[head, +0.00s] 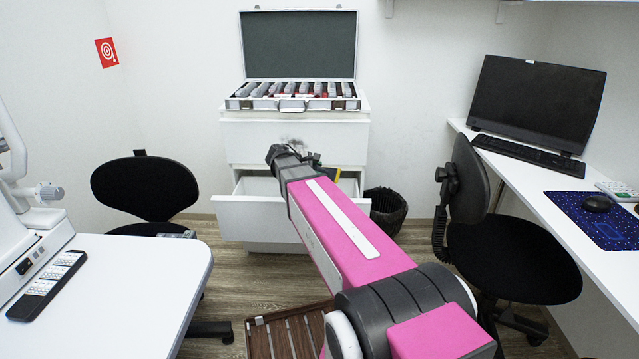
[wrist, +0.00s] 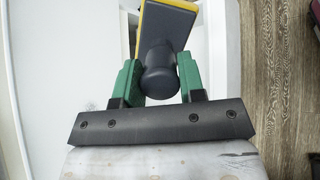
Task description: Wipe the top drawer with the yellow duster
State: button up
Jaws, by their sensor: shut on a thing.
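The white drawer cabinet (head: 345,205) stands against the back wall in the head view. Its top drawer (head: 245,142) is closed, and my arm covers part of its front. The drawer below it (head: 245,218) is pulled open. In the wrist view, my gripper (wrist: 159,78) has its green fingers on both sides of the yellow duster's rounded dark grey handle. The duster (wrist: 165,27) has a dark grey back with a yellow edge, and its far end is cut off by the frame. In the head view, a small yellow-edged part of it shows beside my arm's end, in front of the cabinet.
An open case (head: 300,36) with several items sits on the cabinet. A dark bin (head: 386,212) stands to its right. Black chairs (head: 145,190) (head: 510,255) flank the space. A white table (head: 130,290) is at left, a desk (head: 560,215) at right. A brown slatted object (head: 285,335) lies on the floor.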

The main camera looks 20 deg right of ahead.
jog(key=w+a+n+t+y, duration=0.4)
jog(key=w+a+n+t, duration=0.7)
jog(key=t, duration=0.4)
jog(key=x, duration=0.6)
jog(key=shift+w+f+m, duration=0.2)
jog(key=shift+w+m, duration=0.1)
jog(key=shift+w, duration=0.05)
jog(key=shift+w+d, duration=0.15)
jog(key=shift+w, duration=0.75)
dwell(0.3)
jog(key=shift+d, duration=0.1)
jog(key=d, duration=0.1)
jog(key=s+d, duration=0.1)
jog(key=d, duration=0.1)
jog(key=s+d, duration=0.1)
jog(key=d, duration=0.1)
jog(key=shift+d, duration=0.25)
dwell(0.5)
